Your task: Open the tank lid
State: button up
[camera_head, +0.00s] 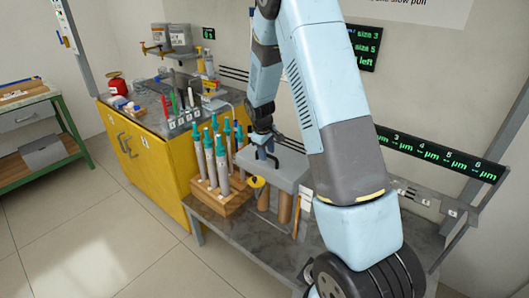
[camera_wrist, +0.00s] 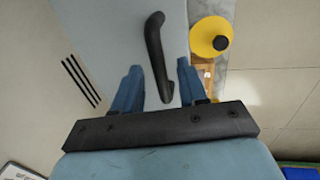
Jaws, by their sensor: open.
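The tank lid (camera_head: 291,172) is a pale grey slab on the grey bench. It looks flat and closed, and my arm covers part of its right side. In the wrist view the lid (camera_wrist: 100,28) fills the upper middle, with a black bar handle (camera_wrist: 155,45) standing on it. My gripper (camera_head: 263,150) is just above the lid at the handle. In the wrist view my gripper (camera_wrist: 160,68) has its two blue fingers apart, one on each side of the handle's near end. I see gaps between handle and fingers, so the gripper holds nothing.
A yellow round part with a black knob (camera_wrist: 211,36) is close beside the lid. A wooden block (camera_head: 222,201) with several teal-topped rods stands just left of the tank. A yellow cabinet (camera_head: 145,160) is farther left. Displays hang on the wall behind. The floor in front is clear.

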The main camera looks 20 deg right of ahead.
jog(key=shift+f, duration=0.1)
grip_shut()
dwell(0.3)
